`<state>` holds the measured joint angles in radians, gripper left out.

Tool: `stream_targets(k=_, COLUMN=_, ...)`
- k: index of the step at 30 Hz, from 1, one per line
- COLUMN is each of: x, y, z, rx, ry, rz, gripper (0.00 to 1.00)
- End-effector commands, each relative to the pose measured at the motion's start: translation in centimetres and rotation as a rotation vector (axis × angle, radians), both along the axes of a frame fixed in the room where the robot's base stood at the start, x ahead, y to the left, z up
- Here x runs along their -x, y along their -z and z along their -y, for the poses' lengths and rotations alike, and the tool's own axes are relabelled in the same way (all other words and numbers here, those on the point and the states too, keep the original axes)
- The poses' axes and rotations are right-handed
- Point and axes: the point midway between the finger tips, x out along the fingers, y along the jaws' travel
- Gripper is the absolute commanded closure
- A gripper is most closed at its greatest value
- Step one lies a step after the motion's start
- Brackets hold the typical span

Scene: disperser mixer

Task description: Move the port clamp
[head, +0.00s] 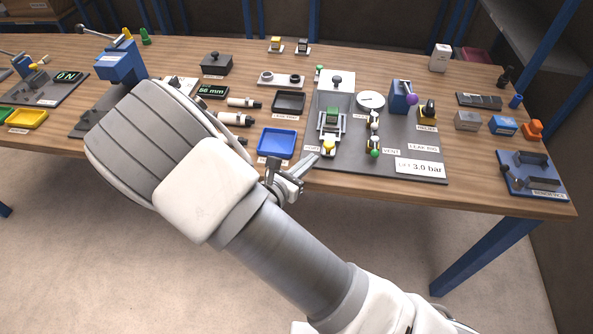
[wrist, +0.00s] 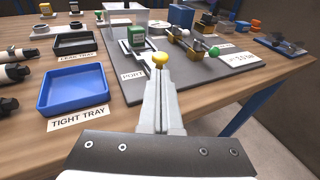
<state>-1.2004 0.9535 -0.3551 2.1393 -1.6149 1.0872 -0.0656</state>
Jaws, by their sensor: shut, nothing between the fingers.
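The port clamp has a yellow ball knob (head: 329,146) at its front end, next to the PORT label on the grey leak-rig plate. In the wrist view the yellow knob (wrist: 160,60) shows just beyond my fingertips. A green block (wrist: 136,34) sits behind it in a pale frame; it also shows in the head view (head: 331,118). My gripper (head: 317,157) points at the knob from the front left. In the wrist view my gripper (wrist: 159,77) is shut and empty, with its tips close to the knob. I cannot tell whether they touch it.
A blue tight tray (head: 277,143) lies left of the plate, with a dark leak tray (head: 289,102) behind it. Vent valves with white and green knobs (head: 374,139) stand right of the clamp. A 3.0 bar sign (head: 420,168) lies at the plate's front right.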

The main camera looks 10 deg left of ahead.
Motion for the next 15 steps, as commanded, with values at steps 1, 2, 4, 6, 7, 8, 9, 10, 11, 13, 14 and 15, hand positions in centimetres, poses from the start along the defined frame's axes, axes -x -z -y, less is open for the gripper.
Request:
stream_targets(k=1, x=-0.9, y=0.2, z=0.6, rx=0.002, ry=0.004, rz=0.001, gripper=1.00)
stream_targets(k=2, x=-1.3, y=0.3, z=0.9, rx=0.002, ry=0.004, rz=0.001, gripper=1.00)
stream_targets(k=4, x=-2.3, y=0.5, z=1.4, rx=0.001, ry=0.002, rz=0.001, gripper=1.00)
stream_targets(k=6, x=-3.1, y=0.6, z=1.8, rx=0.000, ry=0.003, rz=0.001, gripper=1.00)
stream_targets(k=7, x=-3.3, y=0.7, z=1.9, rx=0.000, ry=0.002, rz=0.000, gripper=1.00)
stream_targets(k=8, x=-3.6, y=0.8, z=2.0, rx=0.000, ry=0.001, rz=0.000, gripper=1.00)
stream_targets(k=9, x=-3.8, y=0.9, z=2.2, rx=0.000, ry=0.001, rz=0.000, gripper=1.00)
stream_targets(k=10, x=-4.0, y=0.9, z=2.3, rx=0.000, ry=0.001, rz=0.000, gripper=1.00)
stream_targets(k=11, x=-4.1, y=0.9, z=2.3, rx=-0.001, ry=0.001, rz=0.000, gripper=1.00)
stream_targets(k=13, x=-4.3, y=0.9, z=2.4, rx=-0.001, ry=0.001, rz=0.000, gripper=1.00)
stream_targets(k=14, x=-4.3, y=0.9, z=2.4, rx=-0.002, ry=0.001, rz=0.001, gripper=1.00)
stream_targets(k=15, x=-4.3, y=0.9, z=2.4, rx=-0.002, ry=0.001, rz=0.001, gripper=1.00)
